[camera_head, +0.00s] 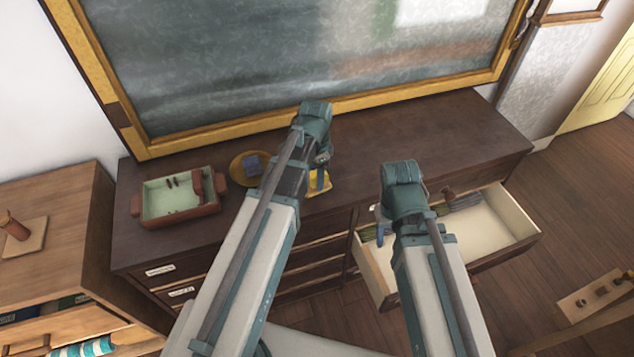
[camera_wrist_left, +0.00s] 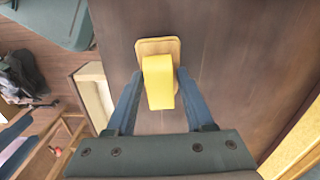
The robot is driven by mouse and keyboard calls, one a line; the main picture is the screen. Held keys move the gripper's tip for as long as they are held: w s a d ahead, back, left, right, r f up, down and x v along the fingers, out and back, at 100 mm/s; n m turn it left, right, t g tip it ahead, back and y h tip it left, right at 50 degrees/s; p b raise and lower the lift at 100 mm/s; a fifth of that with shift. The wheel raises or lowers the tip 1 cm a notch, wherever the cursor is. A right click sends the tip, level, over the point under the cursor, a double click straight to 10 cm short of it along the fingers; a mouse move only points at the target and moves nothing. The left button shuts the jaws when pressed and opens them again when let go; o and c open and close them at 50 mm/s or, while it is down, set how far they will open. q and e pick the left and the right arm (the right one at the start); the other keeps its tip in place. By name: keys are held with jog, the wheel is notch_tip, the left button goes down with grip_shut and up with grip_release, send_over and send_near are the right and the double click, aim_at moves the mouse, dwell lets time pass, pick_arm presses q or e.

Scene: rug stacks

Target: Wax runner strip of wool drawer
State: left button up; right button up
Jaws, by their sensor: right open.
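A yellow block (camera_wrist_left: 159,80), which looks like wax, sits on a small wooden base on the dark cabinet top; part of it shows in the head view (camera_head: 319,182). My left gripper (camera_wrist_left: 160,72) has its blue fingers on either side of the block, very close to it. I cannot tell whether they press on it. An open drawer (camera_head: 520,224) sticks out of the cabinet's right part, with dark rolled bundles (camera_head: 462,202) along its back. My right gripper (camera_head: 378,222) is open over the drawer's left end; its arm hides part of the drawer. I cannot make out the runner strip.
A reddish tray (camera_head: 185,218) with a pale green inside and a brass dish (camera_head: 238,163) with a blue-grey block (camera_head: 253,165) stand left on the cabinet top (camera_head: 440,135). A chalkboard (camera_head: 300,50) stands behind. The cabinet top's right part is clear.

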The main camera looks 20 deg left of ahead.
pick_arm(q)
grip_shut()
jog(key=shift+r+p, duration=1.75)
